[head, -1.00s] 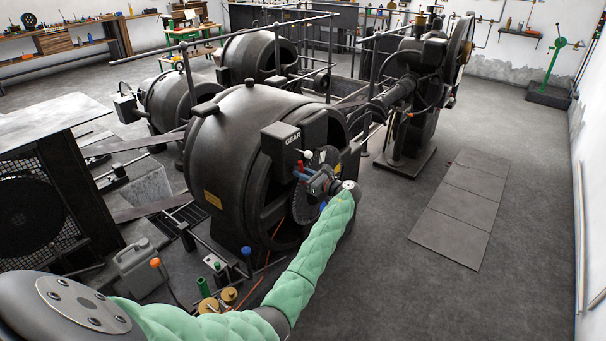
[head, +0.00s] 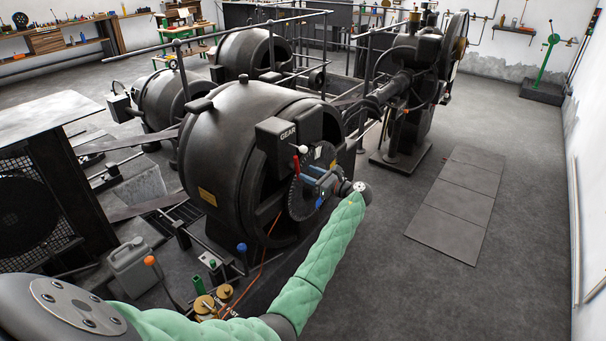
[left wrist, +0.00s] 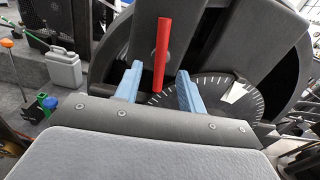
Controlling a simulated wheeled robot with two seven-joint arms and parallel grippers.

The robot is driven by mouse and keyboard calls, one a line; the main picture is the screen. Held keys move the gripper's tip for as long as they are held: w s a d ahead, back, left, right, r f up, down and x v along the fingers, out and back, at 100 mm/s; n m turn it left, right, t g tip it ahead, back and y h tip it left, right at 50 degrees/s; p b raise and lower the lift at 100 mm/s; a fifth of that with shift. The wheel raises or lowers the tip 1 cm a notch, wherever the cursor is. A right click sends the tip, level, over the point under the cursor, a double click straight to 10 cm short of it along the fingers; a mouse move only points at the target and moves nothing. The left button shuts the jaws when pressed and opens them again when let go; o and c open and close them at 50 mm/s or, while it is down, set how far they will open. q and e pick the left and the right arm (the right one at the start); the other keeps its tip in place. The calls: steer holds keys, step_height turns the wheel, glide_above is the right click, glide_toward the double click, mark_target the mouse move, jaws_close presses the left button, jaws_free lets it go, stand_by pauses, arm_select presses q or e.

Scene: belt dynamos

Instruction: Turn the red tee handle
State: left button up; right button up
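The red tee handle shows in the left wrist view as an upright red bar (left wrist: 162,52) in front of a dark round dial with white tick marks (left wrist: 215,98). In the head view a small bit of red (head: 296,164) shows below the GEAR box, partly hidden by my gripper. My left gripper (left wrist: 160,70) is open, its two blue fingers on either side of the bar's lower part. I see gaps on both sides, so the fingers do not appear to touch it. In the head view the left gripper (head: 310,184) is at the dynamo's face. My right gripper is out of view.
The black dynamo (head: 225,150) with the GEAR box (head: 278,138) stands right at my gripper. A white-knobbed lever (head: 302,149) is close above it. A grey jerrycan (head: 130,262) and small coloured knobs are at lower left.

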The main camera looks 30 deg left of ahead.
arm_select(q)
steer(key=shift+s+d, duration=0.1)
steer(key=shift+d, duration=1.05)
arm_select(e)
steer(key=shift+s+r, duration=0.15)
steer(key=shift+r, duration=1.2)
